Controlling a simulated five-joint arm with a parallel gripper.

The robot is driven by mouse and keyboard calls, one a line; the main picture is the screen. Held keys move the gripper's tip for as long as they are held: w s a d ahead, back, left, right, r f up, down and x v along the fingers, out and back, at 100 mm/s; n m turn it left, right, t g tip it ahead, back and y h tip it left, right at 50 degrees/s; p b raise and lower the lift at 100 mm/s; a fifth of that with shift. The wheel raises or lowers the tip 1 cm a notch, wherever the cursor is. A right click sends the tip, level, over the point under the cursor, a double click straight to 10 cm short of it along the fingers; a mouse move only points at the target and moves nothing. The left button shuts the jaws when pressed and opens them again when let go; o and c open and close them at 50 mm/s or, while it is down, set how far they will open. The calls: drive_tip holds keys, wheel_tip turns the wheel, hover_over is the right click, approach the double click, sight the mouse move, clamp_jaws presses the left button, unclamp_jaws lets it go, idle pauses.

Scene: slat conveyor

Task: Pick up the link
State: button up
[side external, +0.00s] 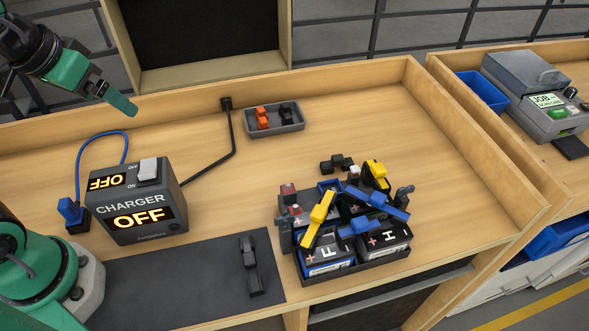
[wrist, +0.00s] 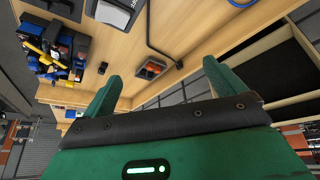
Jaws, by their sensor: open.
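The frames do not settle which piece is the link. One dark link-like piece (side external: 250,268) lies on the dark mat, left of the battery block. Another black piece (side external: 338,164) lies on the bench just behind the battery block; a small dark piece (wrist: 102,67), probably the same one, shows in the wrist view. Yellow (side external: 318,218) and blue bars lie across the batteries. My gripper (side external: 122,102) is up at the back left, above the bench and far from these pieces. In the wrist view its green fingers (wrist: 161,70) stand wide apart with nothing between them.
The charger (side external: 135,205), reading OFF, stands at left with a blue cable and a black cable. A grey tray (side external: 299,128) with orange and black pieces sits at the back. The battery block (side external: 345,272) stands front right. Bench between tray and charger is mostly clear.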

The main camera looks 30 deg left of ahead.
drive_tip(key=w+d+r+n+g, duration=0.1)
drive_tip(key=w+d, duration=0.2)
drive_tip(key=w, duration=0.3)
drive_tip(key=w+d+r+n, duration=0.1)
drive_tip(key=w+d+r, duration=0.1)
drive_tip(key=w, duration=0.3)
drive_tip(key=n+g, duration=0.4)
drive_tip(key=n, duration=0.2)
hover_over(339, 158)
wheel_tip(339, 158, down, 21)
drive_tip(key=shift+w+a+r, duration=0.1)
drive_tip(key=shift+r, duration=0.1)
drive_tip(key=shift+d+f, duration=0.2)
drive_tip(key=shift+f, duration=0.1)
drive_tip(key=shift+f, duration=0.1)
drive_tip(key=shift+f, duration=1.2)
drive_tip(key=shift+f, duration=0.1)
drive_tip(key=shift+a+f, duration=0.1)
drive_tip(key=shift+f, duration=2.35)
